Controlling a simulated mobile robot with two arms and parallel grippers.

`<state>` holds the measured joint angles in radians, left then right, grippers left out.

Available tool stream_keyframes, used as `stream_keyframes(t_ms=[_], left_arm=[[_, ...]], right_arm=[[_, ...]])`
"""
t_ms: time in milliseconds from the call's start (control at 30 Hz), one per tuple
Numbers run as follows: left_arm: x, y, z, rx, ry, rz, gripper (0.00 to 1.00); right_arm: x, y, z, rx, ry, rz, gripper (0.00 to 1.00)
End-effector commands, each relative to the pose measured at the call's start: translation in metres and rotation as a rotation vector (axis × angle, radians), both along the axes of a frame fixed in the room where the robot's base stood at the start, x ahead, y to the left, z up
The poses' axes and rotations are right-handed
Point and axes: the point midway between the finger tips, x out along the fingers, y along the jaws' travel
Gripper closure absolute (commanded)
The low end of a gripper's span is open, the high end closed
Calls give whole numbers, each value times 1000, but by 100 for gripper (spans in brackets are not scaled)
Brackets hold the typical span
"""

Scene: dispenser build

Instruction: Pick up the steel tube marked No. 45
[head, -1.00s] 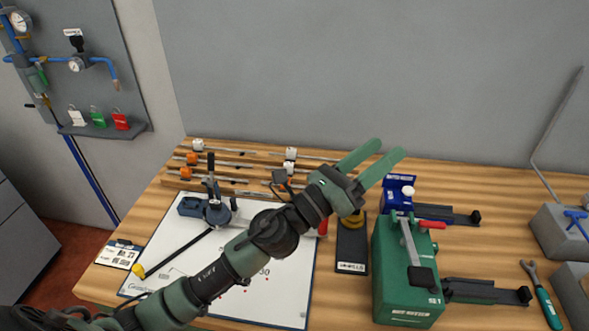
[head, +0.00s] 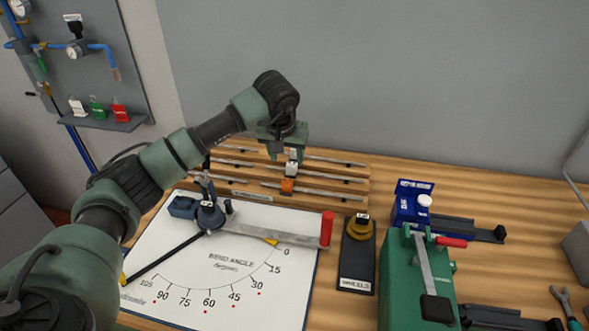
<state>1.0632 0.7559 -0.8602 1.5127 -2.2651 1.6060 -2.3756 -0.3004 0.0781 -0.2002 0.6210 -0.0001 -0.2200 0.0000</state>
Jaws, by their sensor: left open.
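Several thin steel tubes lie side by side on a wooden rack (head: 355,172) at the back of the bench. One tube carries a white tag block (head: 291,168) and the tube in front of it an orange block (head: 288,187). No number on them can be read, so I cannot tell which is No. 45. My left gripper (head: 286,157) points down over the rack, open, its green fingers close behind or above the white block. Whether it touches a tube cannot be told. My right gripper is not in view.
In front lies a white bend-angle board (head: 190,280) with a blue-grey bender (head: 208,214) and a red-ended lever (head: 327,228). A black stand (head: 357,262) with a yellow knob, a green machine (head: 398,285) and a blue device (head: 404,203) stand to the right.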

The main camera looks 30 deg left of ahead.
Motion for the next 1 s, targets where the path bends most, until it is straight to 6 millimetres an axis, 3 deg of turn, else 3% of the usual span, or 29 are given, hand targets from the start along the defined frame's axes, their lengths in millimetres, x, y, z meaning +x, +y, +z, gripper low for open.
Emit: stream_keyframes(t_ms=[233, 400, 667, 867, 1000], left_arm=[[12, -2, -29, -7, 6, -1, 47], [20, 1, -49, -5, 1, -1, 47], [21, 1, -52, -4, -1, -2, 47], [21, 1, -52, -6, -1, -1, 100], [21, 1, -52, -5, -2, -1, 100]], right_arm=[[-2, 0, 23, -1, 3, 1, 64], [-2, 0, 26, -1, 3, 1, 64], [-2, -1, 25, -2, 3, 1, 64], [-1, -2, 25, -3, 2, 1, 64], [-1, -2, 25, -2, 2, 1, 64]])
